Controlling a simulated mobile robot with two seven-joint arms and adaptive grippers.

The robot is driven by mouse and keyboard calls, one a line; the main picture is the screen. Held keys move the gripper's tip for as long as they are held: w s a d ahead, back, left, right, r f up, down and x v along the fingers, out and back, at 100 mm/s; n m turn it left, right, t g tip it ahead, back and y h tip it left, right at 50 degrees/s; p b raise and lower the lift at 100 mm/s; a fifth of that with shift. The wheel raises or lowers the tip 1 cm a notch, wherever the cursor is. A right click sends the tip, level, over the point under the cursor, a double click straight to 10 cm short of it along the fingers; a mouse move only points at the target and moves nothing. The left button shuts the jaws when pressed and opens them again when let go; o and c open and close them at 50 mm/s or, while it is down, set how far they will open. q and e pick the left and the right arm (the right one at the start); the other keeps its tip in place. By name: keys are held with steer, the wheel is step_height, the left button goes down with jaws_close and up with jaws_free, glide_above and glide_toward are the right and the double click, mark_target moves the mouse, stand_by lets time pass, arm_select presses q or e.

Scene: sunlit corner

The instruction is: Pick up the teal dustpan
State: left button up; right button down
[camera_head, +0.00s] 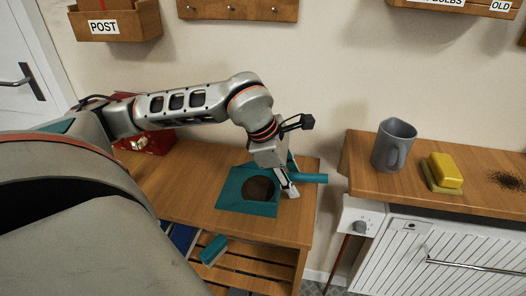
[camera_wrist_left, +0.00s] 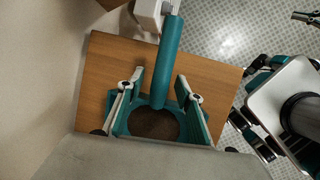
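The teal dustpan (camera_head: 232,196) lies on the wooden bench, with a dark brown round patch in its pan. Its handle (camera_head: 312,178) points right, past the bench edge. My left gripper (camera_head: 288,180) is over the dustpan where the pan meets the handle. In the left wrist view, my left gripper (camera_wrist_left: 160,78) is open, with one finger on each side of the teal handle (camera_wrist_left: 169,50). Gaps show between the fingers and the handle. The fingers hide part of the pan.
A grey mug (camera_head: 393,146) and a yellow block on a dish (camera_head: 442,172) stand on the counter at right, near dark crumbs (camera_head: 508,181). A teal brush-like object (camera_head: 213,250) sits on the slatted shelf below the bench (camera_head: 180,180). A red object (camera_head: 150,142) stands at the back left.

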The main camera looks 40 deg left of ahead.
arm_select(q)
jaws_close()
steer(key=shift+r, duration=0.15)
